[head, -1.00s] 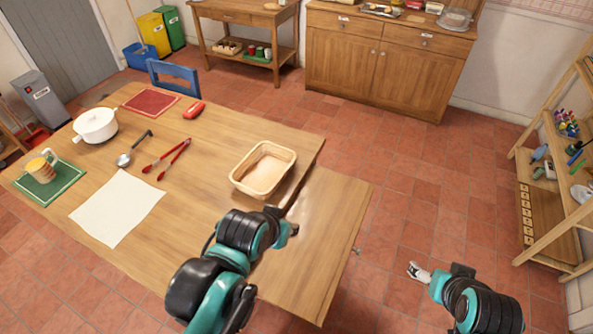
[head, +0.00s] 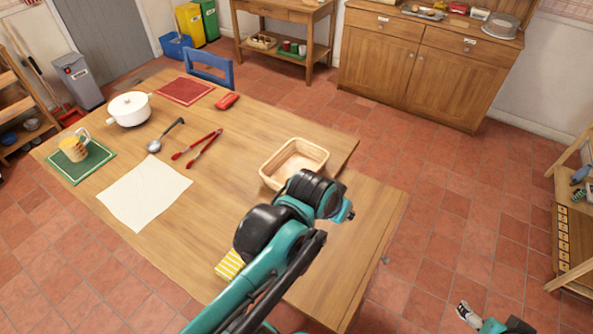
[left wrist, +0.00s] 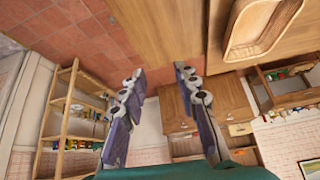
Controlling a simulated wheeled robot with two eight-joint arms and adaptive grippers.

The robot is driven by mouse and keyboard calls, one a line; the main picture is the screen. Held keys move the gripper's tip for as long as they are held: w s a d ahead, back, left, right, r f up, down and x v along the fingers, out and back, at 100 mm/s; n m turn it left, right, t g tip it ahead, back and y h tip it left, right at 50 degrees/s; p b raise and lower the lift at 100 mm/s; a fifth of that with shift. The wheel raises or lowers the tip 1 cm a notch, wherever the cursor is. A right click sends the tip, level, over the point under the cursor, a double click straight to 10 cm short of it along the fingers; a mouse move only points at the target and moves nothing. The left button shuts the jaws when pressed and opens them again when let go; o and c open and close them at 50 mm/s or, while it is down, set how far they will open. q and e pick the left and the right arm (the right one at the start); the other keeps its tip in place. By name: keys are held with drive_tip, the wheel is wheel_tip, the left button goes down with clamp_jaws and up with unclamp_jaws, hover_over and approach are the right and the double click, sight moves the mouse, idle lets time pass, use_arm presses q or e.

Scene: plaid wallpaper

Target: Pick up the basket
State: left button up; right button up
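The basket (head: 297,157), light tan with rounded corners, stands upright on the wooden table near its right edge. In the left wrist view the basket (left wrist: 262,22) is at the upper right, off to one side of the fingers. My left gripper (left wrist: 158,75) is open, its two fingers well apart with nothing between them. In the head view my left arm reaches up to just below the basket's lower right corner, and its wrist hides the fingertips and slightly overlaps the basket. My right gripper (head: 467,314) is low at the right over the floor; its opening is unclear.
A yellow striped item (head: 229,265) lies beside my left arm. The table right of the basket is bare.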

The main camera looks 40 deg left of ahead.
use_arm(q)
drive_tip(key=w+a+r+g+p, duration=0.1)
drive_tip(key=w+a+r, duration=0.1)
drive_tip(key=w+a, duration=0.7)
drive_tip(key=g+h+p, duration=0.1)
drive_tip(key=h+p, duration=0.1)
drive_tip(key=p, duration=0.1)
hover_over(276, 155)
drive_tip(key=s, duration=0.2)
drive_tip(key=shift+n, duration=0.4)
drive_tip(key=f, duration=1.9)
drive_tip(key=shift+w+a+f, duration=0.1)
drive_tip(key=shift+w+f, duration=0.05)
drive_tip(key=shift+w, duration=0.05)
drive_tip(key=x, duration=0.3)
drive_tip(key=shift+s+a+f, duration=0.2)
drive_tip(key=shift+a+f, duration=0.1)
drive_tip(key=b+x, duration=0.2)
drive_tip(key=x, duration=0.2)
drive_tip(key=shift+f, duration=0.15)
drive_tip(key=shift+w+f, duration=0.2)
drive_tip(key=shift+f, duration=0.15)
drive_tip(key=shift+d+r, duration=0.1)
drive_tip(key=c, duration=0.3)
clamp_jaws()
